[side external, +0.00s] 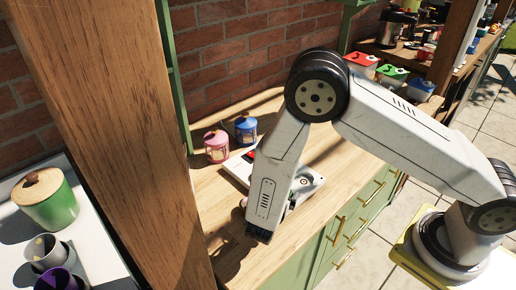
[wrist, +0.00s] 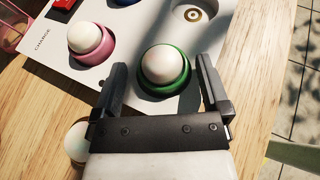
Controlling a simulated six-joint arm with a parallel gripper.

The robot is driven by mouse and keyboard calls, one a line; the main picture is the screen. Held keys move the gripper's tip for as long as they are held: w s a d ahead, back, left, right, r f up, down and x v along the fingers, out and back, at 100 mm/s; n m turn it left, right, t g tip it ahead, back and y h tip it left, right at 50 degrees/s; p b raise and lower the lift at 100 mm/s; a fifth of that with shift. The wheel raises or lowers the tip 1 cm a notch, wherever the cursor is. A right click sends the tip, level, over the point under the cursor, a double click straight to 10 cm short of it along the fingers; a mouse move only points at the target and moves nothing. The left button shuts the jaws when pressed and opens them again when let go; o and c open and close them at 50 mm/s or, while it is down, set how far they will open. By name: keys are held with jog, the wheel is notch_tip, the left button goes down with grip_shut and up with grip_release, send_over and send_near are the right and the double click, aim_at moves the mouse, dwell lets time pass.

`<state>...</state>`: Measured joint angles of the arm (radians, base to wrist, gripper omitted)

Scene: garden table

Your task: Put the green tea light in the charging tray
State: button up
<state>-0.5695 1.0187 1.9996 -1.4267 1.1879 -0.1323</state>
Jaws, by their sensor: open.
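The green tea light (wrist: 180,88), a white dome in a green ring, appears over the near edge of the white charging tray (wrist: 120,17) in the wrist view. I cannot tell whether it is seated in a socket. My gripper (wrist: 161,68) is open, with one finger on each side of it and no clear grip. A pink-ringed tea light (wrist: 90,42) sits on the tray to its left. A round empty-looking socket (wrist: 193,14) lies beyond it. In the side view, my gripper (side external: 258,234) hangs low at the tray's near side, and my arm hides much of the tray (side external: 236,168).
Another white dome (wrist: 76,138) is left of my gripper on the wooden counter, partly hidden. A pink lantern (side external: 217,147) and blue lantern (side external: 246,130) stand behind the tray. A thick wooden post (side external: 120,130) rises at left. The counter's front edge is close at right.

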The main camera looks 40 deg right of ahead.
jog(key=v, duration=1.1)
jog(key=shift+s+a+r, duration=0.1)
jog(key=shift+s+a, duration=0.05)
jog(key=shift+s, duration=0.1)
jog(key=shift+s+d+r+m+g, duration=0.1)
jog(key=shift+d+r+m+g, duration=0.05)
jog(key=shift+d+m+g, duration=0.4)
jog(key=s+d+r+m+g+y, duration=0.1)
jog(key=d+r+m+y, duration=0.3)
jog(key=m, duration=0.7)
jog(key=s+d+r+m+g+y, duration=0.1)
jog(key=s+d+r+m+y, duration=0.2)
jog(key=d+r+m+y, duration=0.2)
jog(key=d+m+y, duration=0.3)
jog(key=d+m, duration=0.1)
jog(key=m, duration=0.2)
